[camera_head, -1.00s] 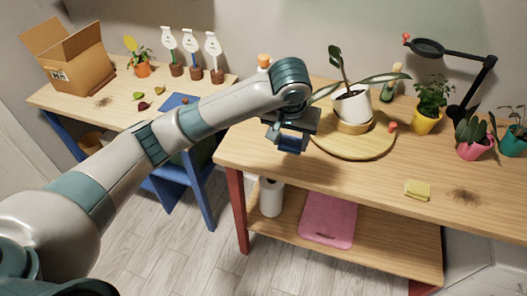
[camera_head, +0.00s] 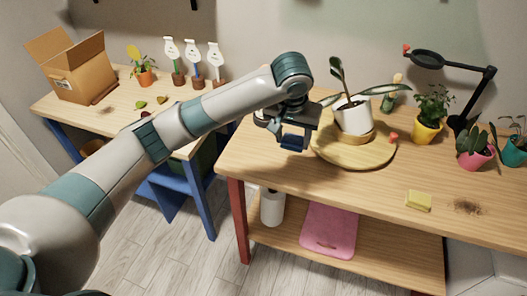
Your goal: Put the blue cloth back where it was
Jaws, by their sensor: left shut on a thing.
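My left gripper (camera_head: 293,140) is shut on a small dark blue folded piece, the blue cloth (camera_head: 292,143). It holds the cloth over the right table (camera_head: 280,178), just left of the round wooden board (camera_head: 378,157). The gripper hides part of the cloth, and I cannot tell whether the cloth touches the table. My right gripper is not in view.
A white pot (camera_head: 353,117) with a plant stands on the board. A yellow sponge (camera_head: 418,201) and a dark dirt patch (camera_head: 467,207) lie to the right. A black lamp (camera_head: 465,65) and potted plants stand behind. The right table's front middle is clear.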

